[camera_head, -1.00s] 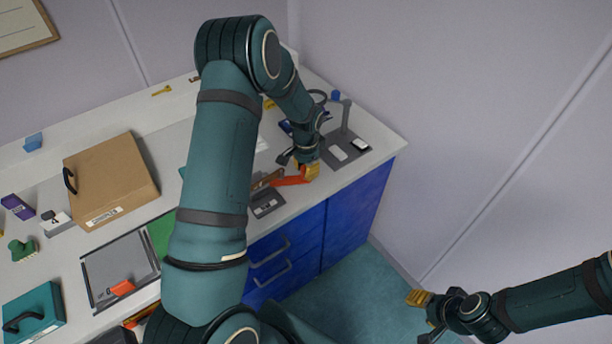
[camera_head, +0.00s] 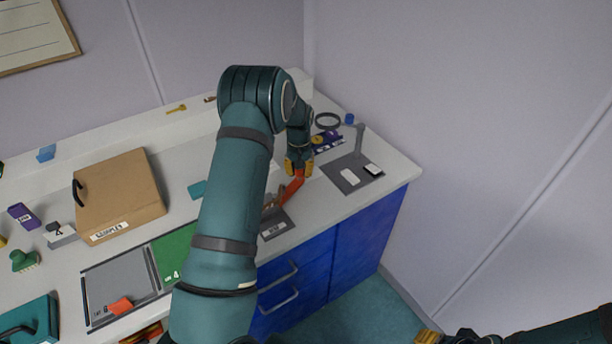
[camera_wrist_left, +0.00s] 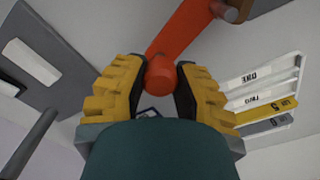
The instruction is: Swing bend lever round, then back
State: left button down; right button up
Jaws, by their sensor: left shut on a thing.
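The bend lever (camera_head: 291,188) is an orange-red bar with a rounded end knob. It runs from a pivot on a small grey bend fixture (camera_head: 275,229) near the counter's front edge, pointing back and to the right. My left gripper (camera_head: 298,168) is shut on the lever's end. In the left wrist view the lever (camera_wrist_left: 178,36) shows with its knob between the yellow-padded fingers of the gripper (camera_wrist_left: 157,85). The fixture's pivot side is partly hidden by my left arm. My right gripper (camera_head: 430,337) is only partly visible at the bottom edge.
A grey plate with white pads and a post (camera_head: 347,187) stands right of the lever. A black ring (camera_head: 327,121) and a blue rack (camera_head: 328,145) lie behind.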

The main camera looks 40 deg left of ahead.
pick_arm(q)
jog(key=shift+a+r+n, duration=0.1)
jog(key=shift+a+n, duration=0.9)
jog(key=shift+a, duration=0.2)
jog(key=c, duration=0.6)
grip_release()
jog(key=shift+c, duration=0.2)
notch_tip(320, 180, up, 12)
